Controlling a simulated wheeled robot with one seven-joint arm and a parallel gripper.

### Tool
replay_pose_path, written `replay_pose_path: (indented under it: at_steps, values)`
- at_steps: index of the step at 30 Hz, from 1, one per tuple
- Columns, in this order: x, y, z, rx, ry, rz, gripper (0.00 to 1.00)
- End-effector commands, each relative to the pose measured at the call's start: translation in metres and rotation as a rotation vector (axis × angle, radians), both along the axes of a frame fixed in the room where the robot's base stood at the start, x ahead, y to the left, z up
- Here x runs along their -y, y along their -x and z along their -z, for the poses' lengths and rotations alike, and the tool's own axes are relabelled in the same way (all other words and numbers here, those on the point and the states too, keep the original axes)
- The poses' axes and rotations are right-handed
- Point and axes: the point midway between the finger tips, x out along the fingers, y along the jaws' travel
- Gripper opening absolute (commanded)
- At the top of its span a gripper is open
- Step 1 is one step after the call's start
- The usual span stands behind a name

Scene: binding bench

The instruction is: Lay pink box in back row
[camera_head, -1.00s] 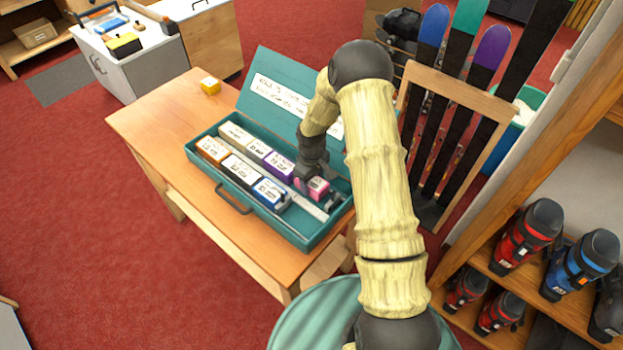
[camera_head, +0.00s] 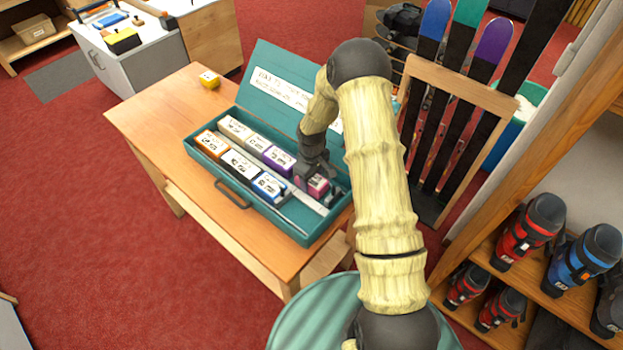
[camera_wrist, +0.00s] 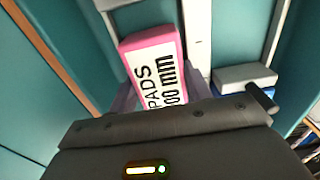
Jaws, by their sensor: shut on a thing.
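The pink box (camera_head: 318,186) is at the right end of the back row in the teal case (camera_head: 288,229). In the wrist view the pink box (camera_wrist: 154,62) shows a white label reading "PADS" and "00 mm". My gripper (camera_head: 315,183) is shut on it, a finger at each side. The box sits low inside the case walls; I cannot tell if it touches the floor. A purple box (camera_head: 279,162) stands to its left in the same row, with two pale boxes (camera_head: 235,129) further left. The far end of the pink box is partly hidden by my gripper.
The front row holds an orange box (camera_head: 211,144), a white box (camera_head: 240,164) and a blue box (camera_head: 269,187). A divider (camera_head: 310,202) runs between the rows. The teal lid (camera_head: 262,65) stands open behind.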

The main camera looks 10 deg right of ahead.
Motion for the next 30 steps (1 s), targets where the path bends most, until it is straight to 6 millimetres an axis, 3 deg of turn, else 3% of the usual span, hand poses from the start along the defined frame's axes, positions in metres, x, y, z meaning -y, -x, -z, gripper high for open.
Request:
replay_pose_path:
  at_steps: [26, 27, 30]
  values:
    - [0.001, 0.004, 0.015, -0.010, 0.001, -0.001, 0.19]
    - [0.001, 0.004, 0.015, -0.010, 0.001, -0.001, 0.51]
    - [0.001, 0.005, 0.015, -0.012, 0.001, -0.001, 0.70]
